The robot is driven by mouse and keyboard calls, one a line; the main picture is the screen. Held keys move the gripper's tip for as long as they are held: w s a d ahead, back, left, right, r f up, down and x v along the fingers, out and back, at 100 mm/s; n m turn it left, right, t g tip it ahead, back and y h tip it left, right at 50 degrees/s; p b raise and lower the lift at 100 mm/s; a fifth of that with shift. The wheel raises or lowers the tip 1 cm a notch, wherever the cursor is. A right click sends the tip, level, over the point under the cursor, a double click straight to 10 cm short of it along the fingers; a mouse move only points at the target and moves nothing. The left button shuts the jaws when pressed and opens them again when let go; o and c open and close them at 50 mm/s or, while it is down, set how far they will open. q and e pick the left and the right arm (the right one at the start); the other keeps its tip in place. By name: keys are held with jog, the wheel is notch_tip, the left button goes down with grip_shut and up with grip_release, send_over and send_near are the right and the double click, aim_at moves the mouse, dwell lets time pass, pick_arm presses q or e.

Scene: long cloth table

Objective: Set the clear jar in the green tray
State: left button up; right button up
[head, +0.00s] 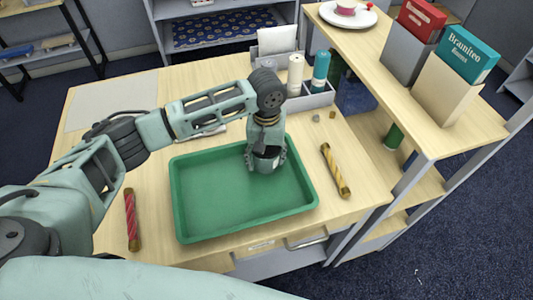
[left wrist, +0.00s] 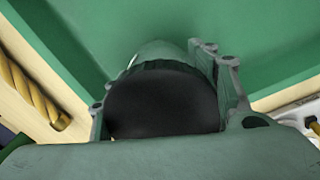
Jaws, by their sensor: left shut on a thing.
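The green tray (head: 235,205) lies on the wooden table in the head view, and its floor and walls fill much of the left wrist view (left wrist: 100,30). My left gripper (head: 266,163) points down over the tray's back right part. It is shut on the clear jar (head: 267,162), which has a dark lid or dark contents. In the left wrist view the jar (left wrist: 165,100) sits between the fingers, its dark round face toward the camera and a clear edge beyond it. I cannot tell whether the jar's base touches the tray floor. My right gripper is not in view.
A yellow striped tube (head: 335,170) lies right of the tray, and a red one (head: 131,219) lies to its left. A grey organizer (head: 309,101) with bottles stands behind. A raised shelf (head: 420,85) with boxes borders the right side.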

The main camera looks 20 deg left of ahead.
pick_arm(q)
jog(key=o, duration=1.2)
jog(key=shift+c, duration=0.2)
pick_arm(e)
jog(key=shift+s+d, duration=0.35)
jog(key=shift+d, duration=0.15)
pick_arm(q)
notch_tip(320, 180, up, 11)
jog(key=shift+d+b, duration=0.1)
jog(key=shift+b, duration=0.85)
jog(key=shift+r, duration=0.6)
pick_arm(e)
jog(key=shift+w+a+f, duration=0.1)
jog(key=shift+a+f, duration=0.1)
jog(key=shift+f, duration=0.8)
